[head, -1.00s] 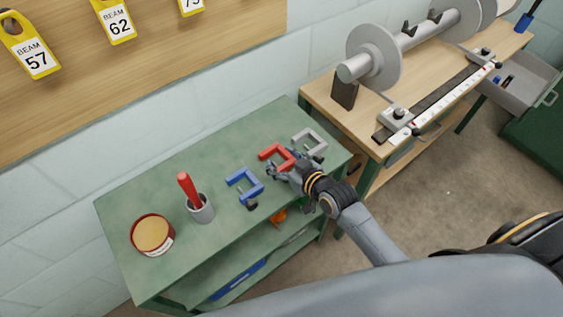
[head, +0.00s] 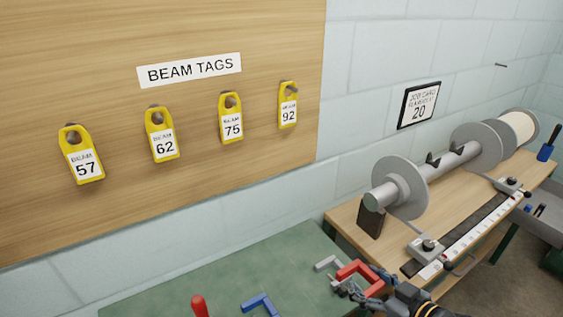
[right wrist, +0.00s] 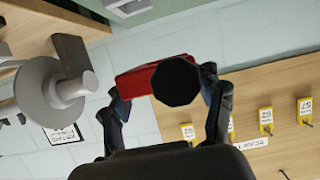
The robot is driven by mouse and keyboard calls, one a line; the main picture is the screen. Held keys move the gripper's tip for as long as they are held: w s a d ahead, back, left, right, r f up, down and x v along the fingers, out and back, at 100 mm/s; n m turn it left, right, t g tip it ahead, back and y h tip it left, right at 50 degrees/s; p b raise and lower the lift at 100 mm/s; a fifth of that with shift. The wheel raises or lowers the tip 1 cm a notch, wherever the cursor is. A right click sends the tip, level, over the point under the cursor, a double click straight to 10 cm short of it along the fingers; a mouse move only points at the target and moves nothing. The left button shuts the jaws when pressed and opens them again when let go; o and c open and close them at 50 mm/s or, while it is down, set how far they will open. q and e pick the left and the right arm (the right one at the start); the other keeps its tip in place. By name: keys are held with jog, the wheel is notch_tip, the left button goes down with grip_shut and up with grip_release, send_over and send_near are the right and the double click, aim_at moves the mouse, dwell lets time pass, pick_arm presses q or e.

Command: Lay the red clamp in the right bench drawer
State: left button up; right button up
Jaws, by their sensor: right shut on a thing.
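The red clamp (head: 352,270) is in my right gripper (head: 366,287), above the right end of the green bench (head: 240,272). In the right wrist view the red clamp (right wrist: 136,82) sits between the two fingers of the gripper (right wrist: 163,88), with its dark round end toward the camera. An open grey drawer (head: 541,229) shows at the far right edge, beside the wooden bench; only part of it is in view. Small blue and dark items show at it. My left gripper is not in view.
A blue clamp (head: 261,303), a grey clamp (head: 326,263) and a red handle (head: 199,305) are on the green bench. The wooden bench (head: 345,213) carries a spooled beam (head: 400,190) and a ruler strip (head: 480,233). Beam tags (head: 164,138) hang on the board behind.

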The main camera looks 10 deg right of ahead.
jog(key=shift+a+r, duration=0.1)
jog(key=shift+a, duration=0.45)
jog(key=shift+m+h, duration=0.7)
jog(key=a, duration=0.1)
jog(key=a+r, duration=0.1)
jog(key=w+a+r, duration=0.1)
jog(key=shift+a, duration=0.35)
notch_tip(320, 180, up, 6)
jog(key=m+h, duration=0.3)
send_over(344, 275)
jog(key=s+a, duration=0.1)
jog(key=a, duration=0.3)
jog(key=shift+d+t, duration=0.25)
jog(key=shift+t, duration=0.15)
jog(key=shift+f, duration=0.1)
jog(key=f+n, duration=0.1)
jog(key=d+f+n+y, duration=0.1)
jog(key=f, duration=0.1)
jog(key=d+f+y, duration=0.1)
jog(key=f, duration=0.1)
jog(key=shift+s+d+f+n, duration=0.15)
jog(key=shift+s+f+n, duration=0.05)
jog(key=shift+s+n, duration=0.2)
jog(key=d, duration=0.1)
jog(key=d+f+n+y, duration=0.1)
jog(key=s+d+f+g+y, duration=0.1)
jog(key=d, duration=0.1)
jog(key=shift+f, duration=0.25)
jog(key=shift+d+n, duration=0.3)
jog(key=shift+d, duration=0.3)
